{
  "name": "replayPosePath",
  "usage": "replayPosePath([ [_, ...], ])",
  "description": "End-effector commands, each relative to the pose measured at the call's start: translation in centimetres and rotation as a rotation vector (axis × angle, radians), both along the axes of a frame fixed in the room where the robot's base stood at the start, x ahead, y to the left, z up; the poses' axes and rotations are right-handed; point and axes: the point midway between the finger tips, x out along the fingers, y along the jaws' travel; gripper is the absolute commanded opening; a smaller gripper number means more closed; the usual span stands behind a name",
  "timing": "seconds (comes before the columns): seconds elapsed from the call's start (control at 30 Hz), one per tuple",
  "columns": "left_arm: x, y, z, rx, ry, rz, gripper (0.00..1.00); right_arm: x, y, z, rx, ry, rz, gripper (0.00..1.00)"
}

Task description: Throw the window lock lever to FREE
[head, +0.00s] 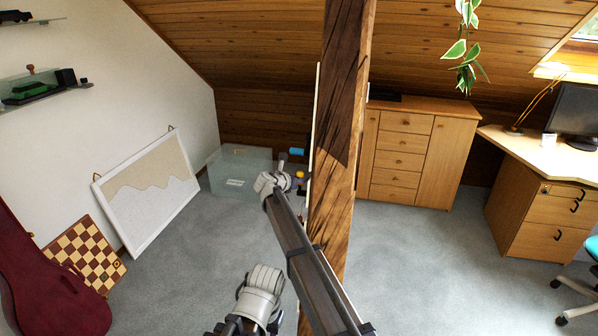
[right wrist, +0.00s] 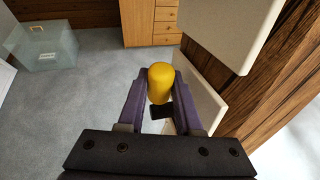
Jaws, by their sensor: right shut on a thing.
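A yellow rounded handle (right wrist: 160,83), which I take to be the lock lever's grip, sits between the fingers of my right gripper (right wrist: 162,98) in the right wrist view. The gripper is shut on it. A small black piece (right wrist: 162,112) shows just below the handle. In the head view the yellow handle (head: 299,174) is small, beside the left side of the timber post (head: 338,130), with my right gripper (head: 299,187) at it, partly hidden. No FREE marking is readable. My left gripper is not in view.
Pale panels (right wrist: 236,30) stand close to the right of my right gripper, against the timber. A blue object (head: 296,151) is just above the yellow handle in the head view. A clear box (head: 238,170) stands behind on the floor.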

Motion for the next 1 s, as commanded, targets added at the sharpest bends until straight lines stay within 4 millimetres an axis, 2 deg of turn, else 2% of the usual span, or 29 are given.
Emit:
replayPosePath([
  [0.03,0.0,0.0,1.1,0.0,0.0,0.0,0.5,0.4,-0.1,0.6,0.011,0.028,-0.003,0.0],
  [0.3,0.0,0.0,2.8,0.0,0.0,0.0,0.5,1.0,-0.2,0.1,0.047,0.139,0.0,0.0],
  [0.9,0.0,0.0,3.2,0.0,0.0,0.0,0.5,1.1,-0.3,-0.2,0.059,0.18,-0.001,0.0],
  [0.93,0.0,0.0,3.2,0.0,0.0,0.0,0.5,1.1,-0.3,-0.2,0.059,0.18,-0.001,0.35],
  [1.0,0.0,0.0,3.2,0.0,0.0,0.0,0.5,1.1,-0.3,-0.2,0.059,0.18,-0.001,0.43],
])
